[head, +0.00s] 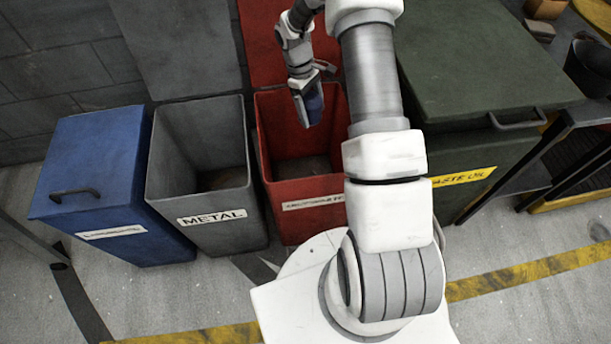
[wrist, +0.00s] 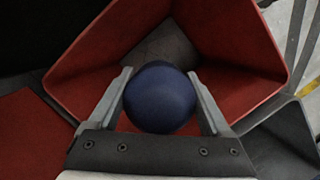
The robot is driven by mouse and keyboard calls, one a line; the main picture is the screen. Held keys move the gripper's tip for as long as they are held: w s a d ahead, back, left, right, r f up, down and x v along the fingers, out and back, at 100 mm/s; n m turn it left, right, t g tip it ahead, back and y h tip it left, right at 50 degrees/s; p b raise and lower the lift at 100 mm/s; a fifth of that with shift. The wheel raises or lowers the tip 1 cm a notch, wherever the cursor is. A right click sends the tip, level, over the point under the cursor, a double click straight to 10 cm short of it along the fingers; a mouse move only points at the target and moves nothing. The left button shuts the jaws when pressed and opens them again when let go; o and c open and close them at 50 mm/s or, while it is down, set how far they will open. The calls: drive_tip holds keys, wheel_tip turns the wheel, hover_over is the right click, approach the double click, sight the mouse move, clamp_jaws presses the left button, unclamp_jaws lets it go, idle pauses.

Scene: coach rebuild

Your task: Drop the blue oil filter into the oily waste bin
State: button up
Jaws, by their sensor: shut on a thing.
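The blue oil filter (wrist: 160,97) sits between the two fingers of my gripper (wrist: 160,76) in the wrist view, its round end towards the camera. The gripper is shut on it. In the head view the filter (head: 313,106) hangs from my gripper (head: 304,88) over the mouth of an open red bin (head: 309,187). The red bin's label is too small to read surely, and my arm hides its right part. In the wrist view the red bin's walls (wrist: 242,45) spread around and beyond the filter, with a grey floor inside.
Left of the red bin stand an open grey bin marked METAL (head: 207,187) and a closed blue bin (head: 97,170). At right is a closed green bin marked WASTE OIL (head: 470,70). A dark shelf cart (head: 570,150) stands at far right. Floor in front is clear.

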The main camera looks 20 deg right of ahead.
drive_tip(key=o, duration=1.6)
drive_tip(key=shift+c, duration=0.2)
drive_tip(key=p+v, duration=0.4)
drive_tip(key=v, duration=1.3)
drive_tip(key=shift+r+p, duration=0.25)
drive_tip(key=shift+p, duration=0.1)
